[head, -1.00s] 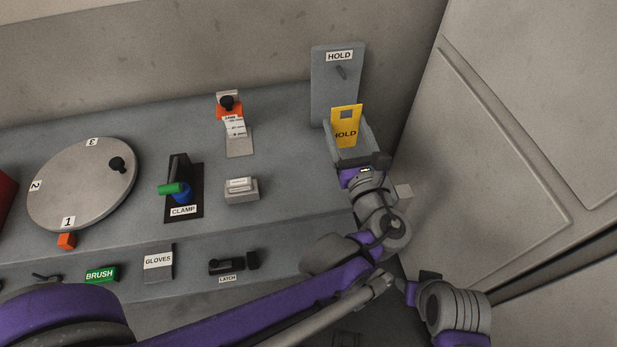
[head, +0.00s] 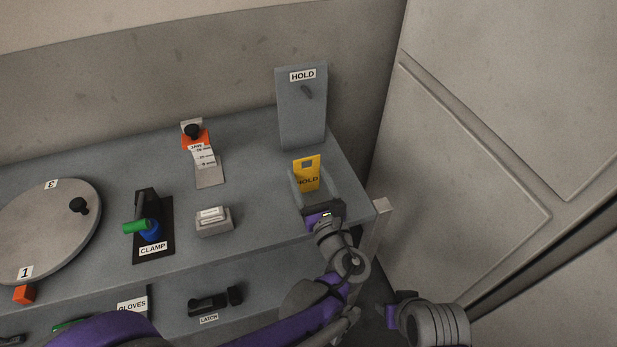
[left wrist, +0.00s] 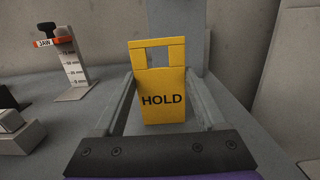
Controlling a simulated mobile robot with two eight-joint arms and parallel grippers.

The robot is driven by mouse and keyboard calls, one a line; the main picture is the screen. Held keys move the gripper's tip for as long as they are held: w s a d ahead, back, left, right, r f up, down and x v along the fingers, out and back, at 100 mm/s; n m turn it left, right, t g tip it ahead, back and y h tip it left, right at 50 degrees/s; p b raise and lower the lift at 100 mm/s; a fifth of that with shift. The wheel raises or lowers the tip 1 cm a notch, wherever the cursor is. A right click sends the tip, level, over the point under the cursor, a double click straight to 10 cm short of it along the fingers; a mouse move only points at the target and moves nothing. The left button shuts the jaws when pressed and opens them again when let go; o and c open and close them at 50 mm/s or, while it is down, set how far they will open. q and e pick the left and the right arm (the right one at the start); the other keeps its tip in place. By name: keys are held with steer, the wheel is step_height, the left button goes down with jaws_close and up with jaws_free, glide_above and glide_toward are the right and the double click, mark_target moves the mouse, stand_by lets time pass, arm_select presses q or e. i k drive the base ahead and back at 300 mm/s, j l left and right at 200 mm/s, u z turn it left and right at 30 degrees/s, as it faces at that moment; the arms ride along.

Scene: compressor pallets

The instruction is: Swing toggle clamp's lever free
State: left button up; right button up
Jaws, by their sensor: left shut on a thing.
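The toggle clamp (head: 150,240) stands on a black base plate labelled CLAMP, at the left middle of the bench in the head view. Its lever has a green grip (head: 137,226) that points left, with a blue part under it. My left gripper (head: 309,190) is far to the right of the clamp, shut on a yellow HOLD tag (head: 307,173). In the left wrist view the tag (left wrist: 162,85) is upright between the two fingers, its window at the top. My right gripper (head: 390,316) shows only in part at the lower right, and its fingers cannot be made out.
A grey HOLD board (head: 301,110) with a peg stands behind the tag. Left of it are an orange JAW gauge (head: 205,160) and a small grey block (head: 214,222). A round numbered dial (head: 45,230) is at far left. A latch (head: 214,301) is on the front face.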

mark_target(138, 225)
steer(key=k+l, duration=0.25)
steer(key=k, duration=0.15)
steer(key=u, duration=1.35)
steer(key=i+j+z, duration=0.15)
steer(key=i+j, duration=0.1)
steer(key=i, duration=0.05)
